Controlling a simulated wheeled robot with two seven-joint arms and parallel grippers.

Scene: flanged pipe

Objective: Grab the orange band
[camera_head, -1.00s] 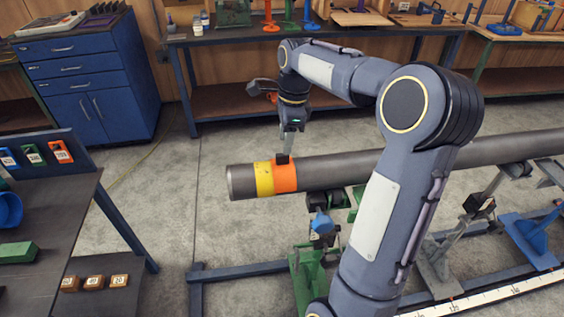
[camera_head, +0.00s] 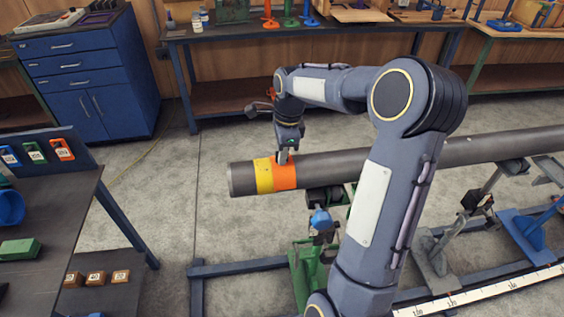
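The orange band (camera_head: 285,177) wraps around the dark grey pipe (camera_head: 345,165) near its left end, right beside a yellow band (camera_head: 264,176). My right gripper (camera_head: 284,158) points down at the top of the orange band, its fingertips at or very near the band's upper edge. The fingers are small and partly overlapped by the gripper body, so their opening and any contact are hard to make out. My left gripper is not in view.
The pipe rests on stands, among them a green one (camera_head: 305,262) and a blue one (camera_head: 530,228), over a dark blue floor frame (camera_head: 240,268). A dark table (camera_head: 60,215) is at left, a blue cabinet (camera_head: 88,80) and workbench (camera_head: 330,34) behind. Floor left of the pipe end is clear.

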